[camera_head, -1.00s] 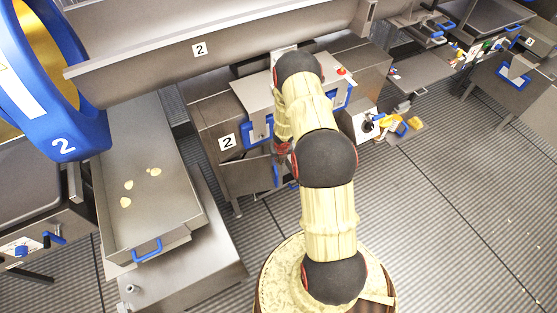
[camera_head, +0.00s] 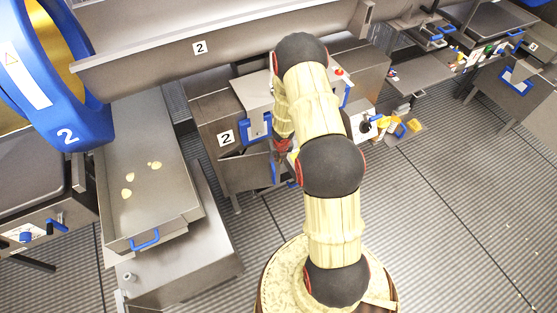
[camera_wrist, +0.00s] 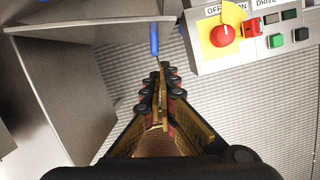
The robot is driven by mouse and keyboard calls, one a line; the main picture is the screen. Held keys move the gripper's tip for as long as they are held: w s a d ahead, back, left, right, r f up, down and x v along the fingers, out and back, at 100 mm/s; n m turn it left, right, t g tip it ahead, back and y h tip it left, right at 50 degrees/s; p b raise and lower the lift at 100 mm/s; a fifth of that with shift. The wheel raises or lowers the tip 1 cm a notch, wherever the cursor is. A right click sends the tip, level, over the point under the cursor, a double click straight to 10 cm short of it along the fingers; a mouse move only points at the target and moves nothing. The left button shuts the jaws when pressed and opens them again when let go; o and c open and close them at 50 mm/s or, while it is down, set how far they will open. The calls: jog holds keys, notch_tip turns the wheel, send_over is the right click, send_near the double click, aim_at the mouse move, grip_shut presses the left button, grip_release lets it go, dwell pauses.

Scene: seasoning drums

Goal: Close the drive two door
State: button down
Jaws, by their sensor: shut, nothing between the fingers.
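The drive two door (camera_head: 247,173) is a grey metal panel on the front of the cabinet marked 2 (camera_head: 212,110). It stands open, swung out from the cabinet, with a blue handle (camera_head: 273,172) at its free edge. In the wrist view, the blue handle (camera_wrist: 154,38) hangs just beyond and slightly left of my fingertips, at the edge of a grey panel (camera_wrist: 95,32). My gripper (camera_wrist: 163,68) is shut and empty, apparently apart from the handle. In the head view my arm partly hides the gripper (camera_head: 284,147), close to the door's free edge.
A control box (camera_wrist: 250,37) with a red knob on yellow and several buttons is right of my gripper. A long tray (camera_head: 150,210) with a few yellowish pieces and a blue drum (camera_head: 55,90) stand left. Ribbed floor (camera_head: 470,220) is open at right.

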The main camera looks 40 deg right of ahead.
jog(key=w+d+f+n+b, duration=0.1)
jog(key=n+b, duration=0.4)
jog(key=n, duration=0.7)
jog(key=w+d+f+n+t+b, duration=0.1)
jog(key=f+n+b, duration=0.3)
jog(key=n, duration=0.8)
jog(key=w+d+f+n+b, duration=0.1)
jog(key=w+f+n+b, duration=0.1)
jog(key=n+b, duration=0.4)
jog(key=shift+d+f+n+h, duration=0.3)
jog(key=shift+f+n+h, duration=0.1)
jog(key=shift+n, duration=2.5)
